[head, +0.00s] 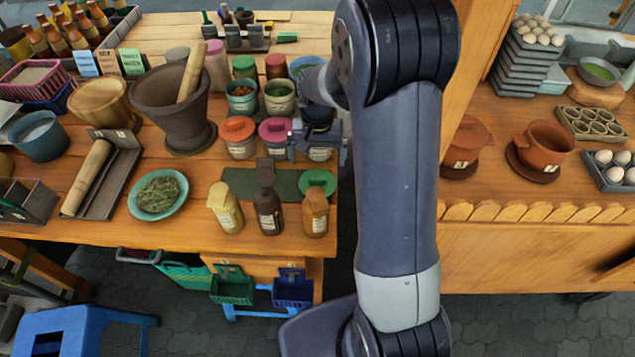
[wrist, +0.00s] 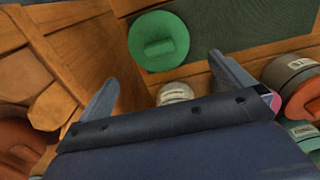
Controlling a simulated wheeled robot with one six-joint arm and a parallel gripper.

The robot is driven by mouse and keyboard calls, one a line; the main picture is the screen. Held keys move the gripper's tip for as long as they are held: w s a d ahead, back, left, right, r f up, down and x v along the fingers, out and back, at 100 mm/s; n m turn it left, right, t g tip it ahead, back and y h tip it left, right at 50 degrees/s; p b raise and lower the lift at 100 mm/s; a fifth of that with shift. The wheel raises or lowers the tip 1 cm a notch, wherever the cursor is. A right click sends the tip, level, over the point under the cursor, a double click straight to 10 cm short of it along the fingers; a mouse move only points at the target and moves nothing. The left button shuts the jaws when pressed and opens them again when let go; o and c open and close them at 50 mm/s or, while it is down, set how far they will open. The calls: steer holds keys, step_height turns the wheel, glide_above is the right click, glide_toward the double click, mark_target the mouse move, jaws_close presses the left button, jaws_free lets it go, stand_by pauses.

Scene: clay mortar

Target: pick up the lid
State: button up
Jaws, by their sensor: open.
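A round green lid (head: 318,182) with a raised bar handle lies near the right edge of the left table, at the end of a dark green mat (head: 258,184). In the wrist view the green lid (wrist: 158,42) is seen from above, ahead of my fingers and apart from them. My gripper (head: 318,158) is open and empty, above the table just behind the lid. In the wrist view its two fingers (wrist: 163,82) are spread wide. A pale jar (wrist: 175,93) shows between them, partly hidden by the gripper body.
Jars with an orange lid (head: 237,129) and a pink lid (head: 276,131) stand left of my gripper. Several bottles (head: 268,211) stand in front of the mat. A mortar (head: 172,108) is farther left. A gap separates the right table (head: 520,240).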

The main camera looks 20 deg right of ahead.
mark_target(317, 178)
step_height(317, 178, down, 3)
steer(key=shift+f, duration=0.15)
steer(key=f, duration=0.2)
steer(key=f+p, duration=0.1)
steer(key=f, duration=0.1)
steer(key=shift+s+a, duration=0.1)
steer(key=shift+s, duration=0.2)
steer(key=shift+f, duration=0.65)
steer(key=c, duration=0.7)
steer(key=shift+o, duration=0.2)
